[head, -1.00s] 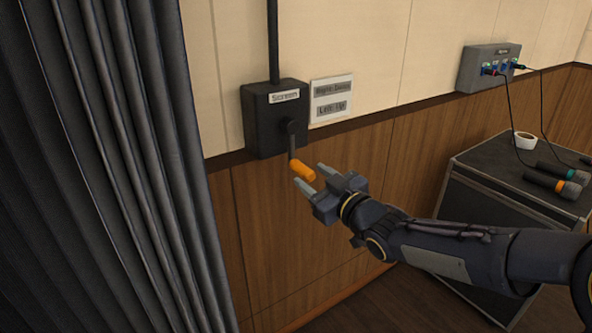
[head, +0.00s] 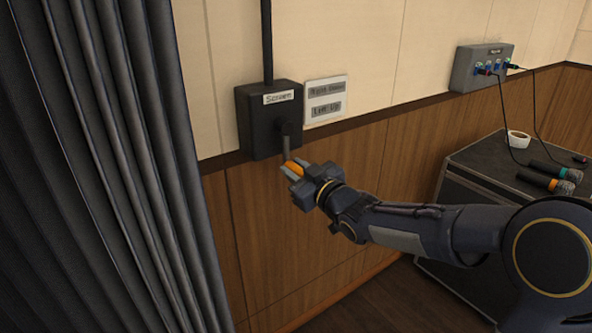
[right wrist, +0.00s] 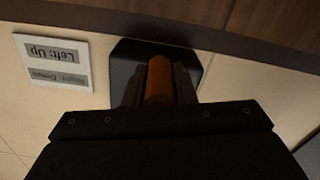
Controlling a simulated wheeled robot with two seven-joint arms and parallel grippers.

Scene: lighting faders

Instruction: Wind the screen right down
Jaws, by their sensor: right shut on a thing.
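A black winder box (head: 270,122) labelled "Screen" is fixed to the wall, and it also shows in the right wrist view (right wrist: 127,55). Its crank arm (head: 286,146) hangs down and ends in an orange handle (head: 293,168). In the right wrist view the orange handle (right wrist: 159,80) lies between the two fingers. My right gripper (head: 292,171) is shut on the handle. A sign (head: 325,101) beside the box reads "Right: Down" and "Left: Up"; it is upside down in the right wrist view (right wrist: 54,63). The screen itself is not in view. My left gripper is not in view.
A dark curtain (head: 100,170) hangs close on the left. A grey wall box (head: 482,67) with cables is at the upper right. Below it a black case (head: 480,160) holds microphones (head: 546,181) and a white cup (head: 518,139). The wall below the crank is clear.

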